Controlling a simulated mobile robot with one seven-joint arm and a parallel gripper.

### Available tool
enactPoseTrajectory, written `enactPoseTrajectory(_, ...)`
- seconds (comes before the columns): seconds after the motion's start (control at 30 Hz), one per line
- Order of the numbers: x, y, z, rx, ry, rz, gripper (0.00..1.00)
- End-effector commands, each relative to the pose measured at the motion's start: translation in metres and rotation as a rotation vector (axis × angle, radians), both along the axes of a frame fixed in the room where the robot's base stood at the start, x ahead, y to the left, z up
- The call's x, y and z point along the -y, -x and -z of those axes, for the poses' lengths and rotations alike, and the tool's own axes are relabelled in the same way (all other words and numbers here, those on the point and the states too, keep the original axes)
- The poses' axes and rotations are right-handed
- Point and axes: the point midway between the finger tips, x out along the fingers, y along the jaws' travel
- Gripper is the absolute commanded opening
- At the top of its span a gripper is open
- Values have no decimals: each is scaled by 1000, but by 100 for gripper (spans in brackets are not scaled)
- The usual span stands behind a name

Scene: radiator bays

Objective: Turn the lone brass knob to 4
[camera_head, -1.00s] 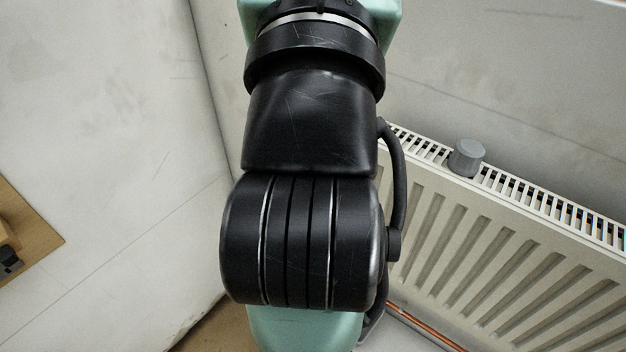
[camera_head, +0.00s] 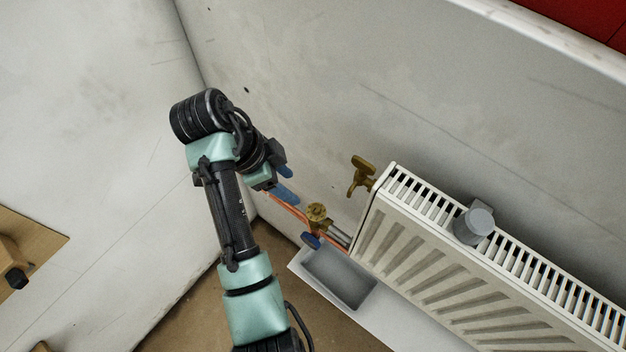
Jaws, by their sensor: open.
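A round brass knob (camera_head: 317,212) sits on the pipework at the left end of the radiator, with a blue part (camera_head: 311,241) just below it. A separate brass, wing-shaped fitting (camera_head: 361,176) stands at the radiator's upper left corner. I cannot tell which of the two brass pieces is the lone knob, and no numbers are readable. My gripper (camera_head: 287,183), with blue fingers, is open. In the picture it is up and left of the round brass knob, apart from it, and holds nothing visible.
The white radiator (camera_head: 430,270) runs along the wall to the lower right, with a grey cylinder (camera_head: 474,224) on its top grille. A grey tray (camera_head: 340,278) lies below the pipework. Copper pipe (camera_head: 287,207) runs behind the gripper. A wooden piece (camera_head: 12,252) is at far left.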

Motion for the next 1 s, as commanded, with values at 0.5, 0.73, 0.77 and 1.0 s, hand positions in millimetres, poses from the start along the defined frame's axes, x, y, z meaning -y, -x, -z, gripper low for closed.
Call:
enactPoseTrajectory(0.5,35,-10,87,-3,0,0,58)
enactPoseTrajectory(0.73,45,-13,111,0,-1,-1,58)
enactPoseTrajectory(0.77,45,-13,113,0,-1,-1,58)
enactPoseTrajectory(1.0,46,-14,116,2,-2,-2,58)
